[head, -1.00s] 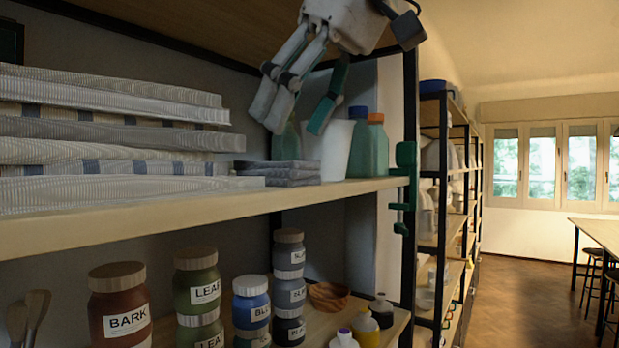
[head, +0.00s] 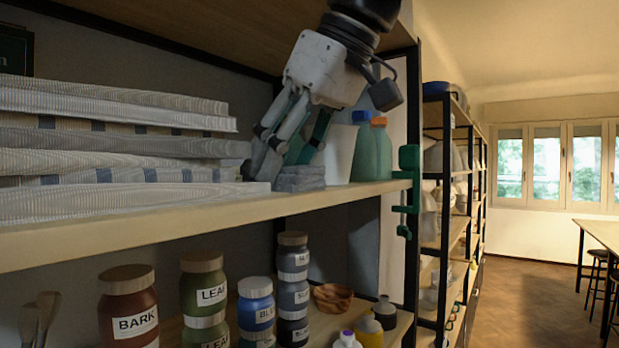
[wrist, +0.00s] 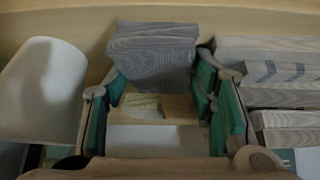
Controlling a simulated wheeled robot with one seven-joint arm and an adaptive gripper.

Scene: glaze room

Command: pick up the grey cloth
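The grey cloth (head: 298,180) is a small folded stack on the upper shelf board, near its front edge. Its left part is hidden behind my finger in the head view. In the wrist view the grey cloth (wrist: 152,58) lies ahead, between the two fingertips. My gripper (head: 288,155) is at the cloth from above, tilted, with its fingers spread. In the wrist view my gripper (wrist: 160,84) has its fingers wide apart, one at each side of the cloth. I cannot tell whether they touch it.
Large folded striped cloths (head: 110,150) are stacked just left. A white container (head: 338,155) and green bottles with blue and orange caps (head: 372,150) stand close on the right. A green clamp (head: 407,190) sits on the shelf end. Labelled jars (head: 130,310) stand below.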

